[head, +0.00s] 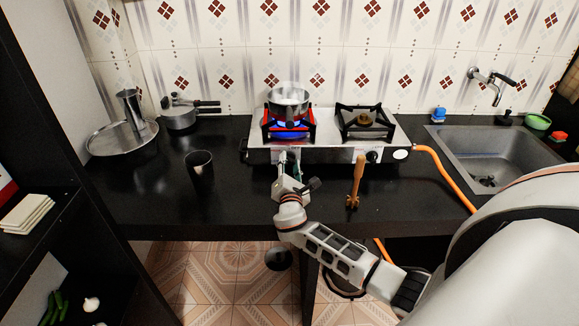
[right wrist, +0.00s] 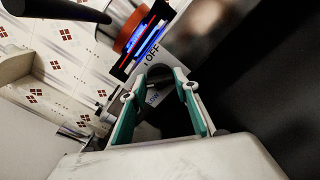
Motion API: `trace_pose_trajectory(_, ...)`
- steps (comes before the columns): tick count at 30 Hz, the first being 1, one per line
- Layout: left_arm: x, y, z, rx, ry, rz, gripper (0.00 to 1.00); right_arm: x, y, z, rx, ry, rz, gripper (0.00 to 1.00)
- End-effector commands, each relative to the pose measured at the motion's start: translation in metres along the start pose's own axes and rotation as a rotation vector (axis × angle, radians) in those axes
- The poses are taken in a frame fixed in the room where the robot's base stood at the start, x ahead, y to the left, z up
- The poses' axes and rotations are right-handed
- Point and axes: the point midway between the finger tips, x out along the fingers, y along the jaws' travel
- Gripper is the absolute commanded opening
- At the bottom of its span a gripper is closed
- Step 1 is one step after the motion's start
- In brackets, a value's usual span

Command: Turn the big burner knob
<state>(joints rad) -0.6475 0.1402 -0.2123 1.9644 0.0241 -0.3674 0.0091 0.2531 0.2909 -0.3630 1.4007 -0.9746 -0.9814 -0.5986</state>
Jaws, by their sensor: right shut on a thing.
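The stove (head: 330,155) stands on the dark counter with two burners. The left burner (head: 289,131) burns with a blue flame under a metal pot (head: 290,104). My right gripper (head: 288,160) is at the stove's front panel, below the lit burner, and covers the left knob in the head view. In the right wrist view its teal-padded fingers (right wrist: 160,90) are shut around the dark knob (right wrist: 158,74), beside the "OFF" marking. The other knob (head: 373,156) is free at the right of the panel. My left gripper is not in view.
A wooden tool (head: 356,180) stands in front of the stove, right of my gripper. A dark cup (head: 201,166), a steel plate (head: 105,142) and a pan (head: 180,118) are to the left. An orange hose (head: 447,172) runs right, near the sink (head: 490,158).

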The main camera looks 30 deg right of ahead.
Motion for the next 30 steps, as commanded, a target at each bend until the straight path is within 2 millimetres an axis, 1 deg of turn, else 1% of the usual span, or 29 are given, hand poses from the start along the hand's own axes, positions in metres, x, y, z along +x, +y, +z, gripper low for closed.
trace_pose_trajectory(1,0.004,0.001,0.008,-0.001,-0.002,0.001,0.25,0.0,-0.003,-0.002,0.04,-0.002,-0.001,0.09)
trace_pose_trajectory(12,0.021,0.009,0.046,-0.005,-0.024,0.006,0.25,0.0,-0.004,-0.004,0.384,-0.001,-0.003,0.08)
trace_pose_trajectory(21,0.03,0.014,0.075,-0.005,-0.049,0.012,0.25,0.0,-0.004,-0.004,0.647,0.0,-0.004,0.08)
trace_pose_trajectory(24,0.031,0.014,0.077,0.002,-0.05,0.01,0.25,0.0,-0.004,-0.003,0.719,-0.001,-0.004,0.08)
trace_pose_trajectory(30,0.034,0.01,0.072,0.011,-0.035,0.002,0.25,0.0,-0.003,-0.002,0.825,-0.002,-0.003,0.08)
